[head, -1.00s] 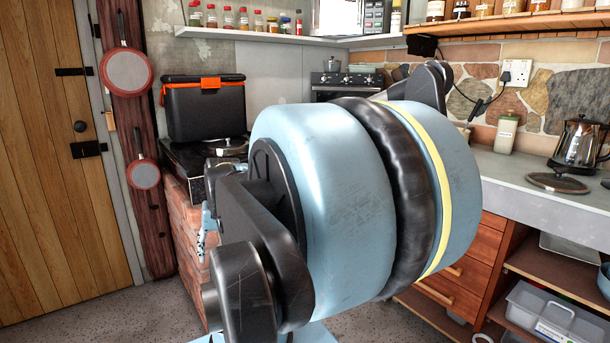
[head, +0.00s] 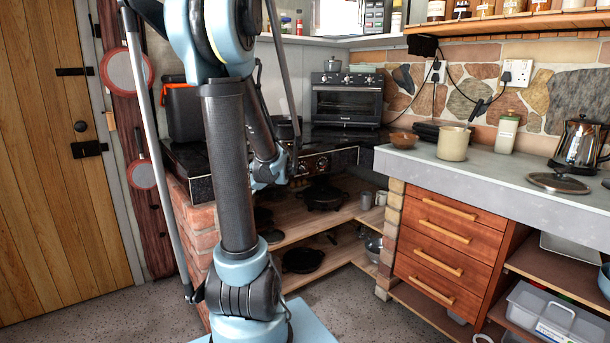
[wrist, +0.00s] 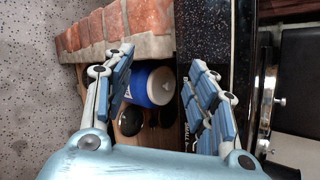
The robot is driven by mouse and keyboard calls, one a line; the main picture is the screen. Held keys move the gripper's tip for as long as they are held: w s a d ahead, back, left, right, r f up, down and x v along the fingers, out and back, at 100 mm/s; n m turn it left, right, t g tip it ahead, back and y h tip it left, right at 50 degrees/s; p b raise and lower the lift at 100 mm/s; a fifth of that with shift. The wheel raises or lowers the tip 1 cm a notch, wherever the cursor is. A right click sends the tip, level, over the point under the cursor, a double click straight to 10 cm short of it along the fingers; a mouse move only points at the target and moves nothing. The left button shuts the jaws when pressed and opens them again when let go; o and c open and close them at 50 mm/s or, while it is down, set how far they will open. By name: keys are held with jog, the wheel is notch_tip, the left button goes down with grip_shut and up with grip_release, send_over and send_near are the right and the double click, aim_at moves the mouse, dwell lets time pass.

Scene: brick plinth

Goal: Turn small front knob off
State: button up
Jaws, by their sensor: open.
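In the head view the dark stove has a front panel (head: 342,158) with small round knobs (head: 322,163) on it. Part of the panel is hidden behind my arm, and I cannot tell which knob is the small front one. My gripper (wrist: 160,62) is open and empty in the wrist view, its two blue-padded fingers spread apart. The right finger lies beside the black speckled stove edge (wrist: 217,40). No knob shows clearly between the fingers. In the head view my gripper is mostly hidden near the stove front.
A brick plinth (wrist: 117,30) stands beside the gripper. A blue and white container (wrist: 152,86) and dark pans sit on the shelf below. A black cool box (head: 185,115) and an oven (head: 347,100) are on top. Floor is free at the front.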

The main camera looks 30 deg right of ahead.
jog(key=w+d+m+t, duration=0.3)
jog(key=d+m, duration=0.2)
jog(key=d, duration=0.5)
jog(key=m+t+h, duration=0.6)
jog(key=m, duration=0.6)
send_near(305, 171)
jog(key=w, duration=0.9)
jog(key=shift+d+r, duration=0.1)
jog(key=shift+d, duration=0.1)
jog(key=c, duration=1)
